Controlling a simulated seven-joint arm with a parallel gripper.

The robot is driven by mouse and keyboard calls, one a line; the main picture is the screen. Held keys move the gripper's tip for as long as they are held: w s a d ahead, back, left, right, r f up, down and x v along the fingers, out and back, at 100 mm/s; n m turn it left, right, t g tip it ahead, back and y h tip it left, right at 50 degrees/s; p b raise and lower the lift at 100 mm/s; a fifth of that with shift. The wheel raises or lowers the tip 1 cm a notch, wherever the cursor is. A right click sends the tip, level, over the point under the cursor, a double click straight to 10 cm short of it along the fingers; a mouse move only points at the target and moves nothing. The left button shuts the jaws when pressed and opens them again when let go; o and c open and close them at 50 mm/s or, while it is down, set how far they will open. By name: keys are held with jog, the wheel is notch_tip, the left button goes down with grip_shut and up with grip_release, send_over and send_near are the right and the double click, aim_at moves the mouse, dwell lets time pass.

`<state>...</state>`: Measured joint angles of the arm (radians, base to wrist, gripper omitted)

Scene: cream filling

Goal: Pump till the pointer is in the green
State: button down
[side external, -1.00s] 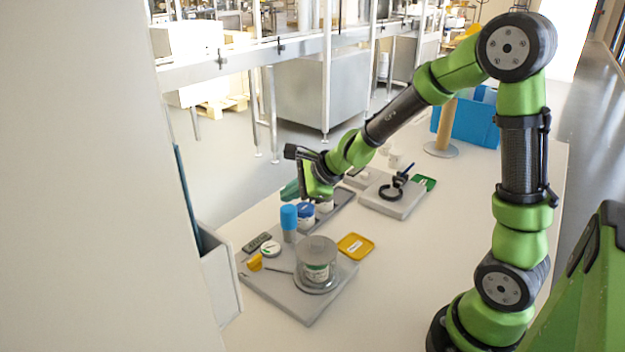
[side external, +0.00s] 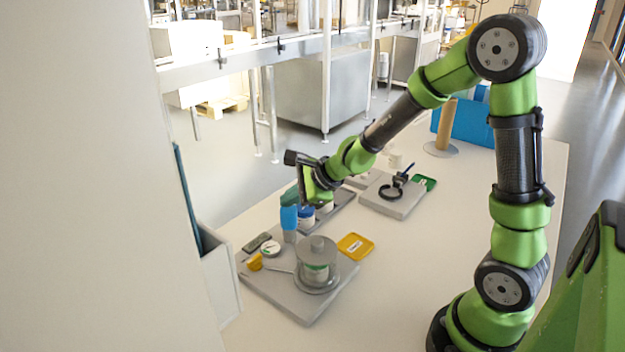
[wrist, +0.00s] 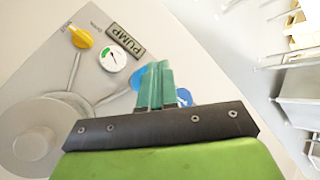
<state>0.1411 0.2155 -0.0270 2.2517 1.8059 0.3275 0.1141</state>
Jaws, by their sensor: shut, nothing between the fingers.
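The pump has a blue upright handle (side external: 289,219) on a grey base plate (side external: 300,312). In the wrist view the blue handle (wrist: 138,78) is partly hidden behind my fingers. My gripper (side external: 290,198) is shut and empty, its teal fingertips (wrist: 155,80) pointing down at the top of the handle; I cannot tell whether they touch. The round white gauge (side external: 270,248) lies beside a PUMP label (wrist: 126,40). In the wrist view the gauge (wrist: 112,58) shows a green patch; its pointer is too small to read surely.
A yellow valve knob (wrist: 80,37) sits near the gauge. A round grey-topped vessel (side external: 317,262) stands on the same plate. A blue-lidded jar (side external: 306,213) stands close behind the handle. The table front is clear.

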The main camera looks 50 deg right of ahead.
aim_at(292, 209)
jog(key=shift+f, duration=0.95)
dwell(0.6)
jog(key=shift+r, duration=1.65)
jog(key=shift+r, duration=0.1)
jog(key=shift+r, duration=2.9)
jog(key=shift+f, duration=3)
